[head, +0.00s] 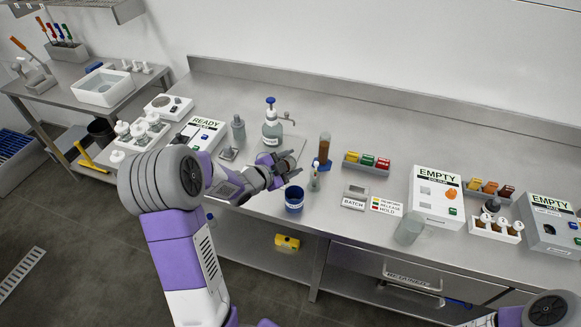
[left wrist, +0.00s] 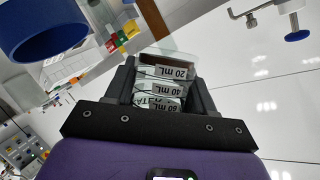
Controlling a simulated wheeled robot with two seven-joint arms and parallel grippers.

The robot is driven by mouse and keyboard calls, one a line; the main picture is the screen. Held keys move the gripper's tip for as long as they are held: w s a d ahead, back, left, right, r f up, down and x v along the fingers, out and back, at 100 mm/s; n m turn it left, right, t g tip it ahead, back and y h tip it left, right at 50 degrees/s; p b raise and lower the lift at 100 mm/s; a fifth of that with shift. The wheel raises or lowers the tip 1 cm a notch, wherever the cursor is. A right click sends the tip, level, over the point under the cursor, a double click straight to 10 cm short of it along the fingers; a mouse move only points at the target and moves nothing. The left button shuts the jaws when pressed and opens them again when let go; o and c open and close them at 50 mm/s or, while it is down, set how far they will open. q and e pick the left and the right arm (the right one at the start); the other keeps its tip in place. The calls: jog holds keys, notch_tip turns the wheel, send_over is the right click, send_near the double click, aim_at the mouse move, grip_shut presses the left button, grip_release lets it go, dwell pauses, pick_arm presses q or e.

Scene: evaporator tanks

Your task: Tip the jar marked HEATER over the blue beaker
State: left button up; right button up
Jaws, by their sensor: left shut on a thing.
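My left gripper (head: 287,172) is shut on a clear jar, just behind and above the blue beaker in the head view. My right gripper is out of view.
A small bottle (head: 314,181) and a brown tube in a blue stand (head: 324,150) are close to the right of the gripper. A pump bottle (head: 272,125) stands behind it. The READY box (head: 203,134) is to the left. A clear container (head: 409,229) stands farther right.

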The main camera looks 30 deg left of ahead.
pick_arm(q)
jog(key=shift+f+m+b, duration=0.1)
jog(key=shift+m+b, duration=0.3)
jog(key=shift+b, duration=0.35)
jog(key=shift+f+m+t+y+b, duration=0.3)
jog(key=shift+m+b, duration=0.1)
jog(key=shift+b, duration=0.85)
jog(key=f+m+b, duration=0.1)
jog(key=b, duration=0.2)
jog(key=m+t+y+b, duration=0.1)
jog(key=m+b, duration=0.1)
jog(key=b, duration=0.2)
jog(key=shift+f+t, duration=0.3)
jog(key=shift+f, duration=0.1)
jog(key=shift+r, duration=0.2)
jog(key=shift+f, duration=0.1)
jog(key=shift+a+b, duration=0.1)
jog(key=shift+b, duration=0.2)
jog(key=shift+s+r+m+t+b, duration=0.2)
jog(key=shift+m+b, duration=0.6)
jog(key=shift+b, duration=1.25)
dwell(0.4)
jog(key=shift+d+r+m+t, duration=0.2)
jog(key=shift+r+m+t, duration=0.1)
jog(key=shift+m, duration=0.3)
dwell(1.2)
